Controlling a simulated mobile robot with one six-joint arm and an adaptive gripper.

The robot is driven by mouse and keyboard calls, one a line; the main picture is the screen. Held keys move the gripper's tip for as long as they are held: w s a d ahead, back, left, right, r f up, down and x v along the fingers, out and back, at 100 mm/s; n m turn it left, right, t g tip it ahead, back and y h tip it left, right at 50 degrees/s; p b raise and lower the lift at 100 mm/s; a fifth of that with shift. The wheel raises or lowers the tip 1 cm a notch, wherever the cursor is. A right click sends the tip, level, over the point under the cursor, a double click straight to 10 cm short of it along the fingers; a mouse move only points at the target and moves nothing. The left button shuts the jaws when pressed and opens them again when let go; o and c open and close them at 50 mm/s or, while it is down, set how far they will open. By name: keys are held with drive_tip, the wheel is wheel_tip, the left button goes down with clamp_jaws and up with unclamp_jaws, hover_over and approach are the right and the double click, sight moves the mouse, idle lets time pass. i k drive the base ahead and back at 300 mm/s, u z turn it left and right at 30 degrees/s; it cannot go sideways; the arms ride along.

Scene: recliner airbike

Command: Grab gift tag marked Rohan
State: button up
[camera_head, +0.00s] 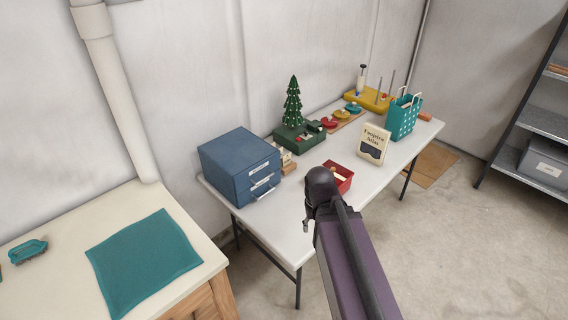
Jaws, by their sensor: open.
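No gift tag with the name Rohan can be made out in the head view. A teal gift bag (402,121) with white dots and pale handles stands at the far right of the white folding table (289,232). Any tag on it is too small to tell. No gripper fingers can be made out there. The arm hides part of the table's front.
A blue drawer cabinet (222,160) with labelled drawers stands at the table's left. A small tree (292,102) on a green base, a cream book (373,141) and a yellow stand (366,98) are farther along. A teal mat (143,262) lies on the nearer counter. Metal shelves (528,123) stand right.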

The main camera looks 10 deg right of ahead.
sight(286, 158)
drive_tip(key=z, duration=0.05)
drive_tip(key=i, duration=1)
drive_tip(key=u, duration=0.05)
